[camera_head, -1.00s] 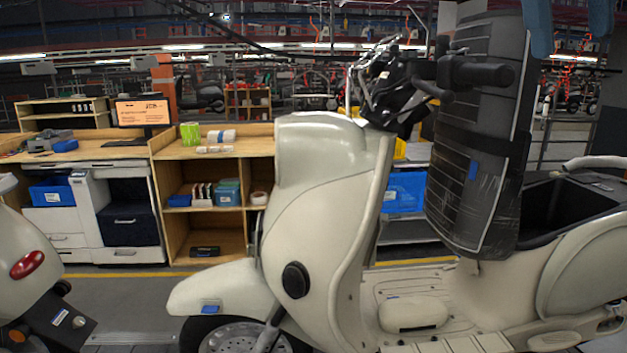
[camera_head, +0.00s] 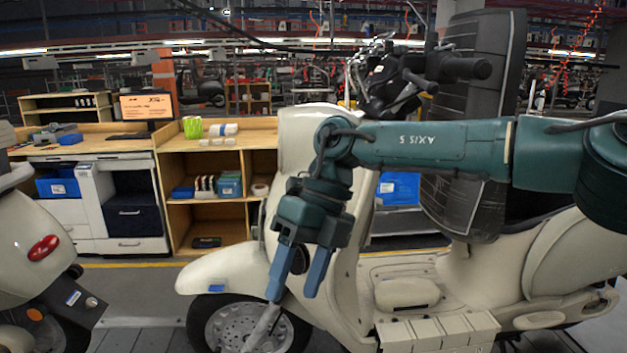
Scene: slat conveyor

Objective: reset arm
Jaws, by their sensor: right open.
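My right gripper (camera_head: 297,285) hangs in front of the cream scooter's (camera_head: 300,155) front shield, above the front wheel. Its two blue fingers point down and stand apart, with nothing between them. My right arm (camera_head: 430,150) comes in from the right edge, teal-green, and crosses in front of the scooter and the dark padded seat-like piece (camera_head: 485,70). The arm hides part of the shield and the area behind it. My left gripper is not in view.
A second cream scooter (camera_head: 30,260) shows its tail at the left edge. Behind stand a wooden shelf bench (camera_head: 190,155) with blue boxes, white drawers (camera_head: 75,215) and a monitor (camera_head: 146,105). The scooter's front wheel (camera_head: 240,325) is below the gripper. Some floor is clear between the scooters.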

